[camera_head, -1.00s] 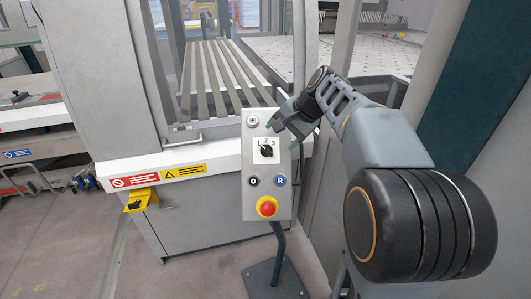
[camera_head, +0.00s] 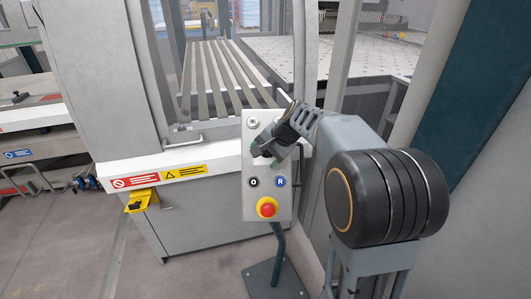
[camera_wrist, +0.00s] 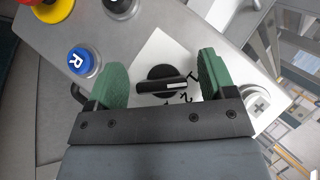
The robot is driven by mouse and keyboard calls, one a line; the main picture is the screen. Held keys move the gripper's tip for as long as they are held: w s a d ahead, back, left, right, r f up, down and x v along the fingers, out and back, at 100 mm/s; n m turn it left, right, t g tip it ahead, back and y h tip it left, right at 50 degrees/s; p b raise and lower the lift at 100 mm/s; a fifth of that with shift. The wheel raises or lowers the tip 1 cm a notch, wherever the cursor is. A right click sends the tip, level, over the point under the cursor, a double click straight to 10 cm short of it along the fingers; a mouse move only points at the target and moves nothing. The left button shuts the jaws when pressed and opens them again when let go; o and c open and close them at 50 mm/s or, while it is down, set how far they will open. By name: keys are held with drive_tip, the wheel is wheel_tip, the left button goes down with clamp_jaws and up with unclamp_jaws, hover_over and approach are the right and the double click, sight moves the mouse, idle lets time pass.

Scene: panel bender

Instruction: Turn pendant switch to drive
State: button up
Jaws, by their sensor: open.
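The grey pendant panel (camera_head: 252,205) stands on a post in front of the machine. Its black rotary switch (camera_wrist: 163,84) sits on a white plate with printed numbers. The knob's white mark points right in the wrist view, close to the printed 1. My gripper (camera_head: 265,152) is in front of the switch and hides most of it in the head view. In the wrist view my gripper (camera_wrist: 163,80) is open, its green fingers on either side of the knob with gaps visible. Whether the fingertips reach knob depth is unclear.
Below the switch are a black O button (camera_head: 253,182), a blue R button (camera_head: 280,181) and a red emergency stop (camera_head: 267,208) on yellow.

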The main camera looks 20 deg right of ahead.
drive_tip(key=shift+c, duration=0.2)
drive_tip(key=c, duration=0.9)
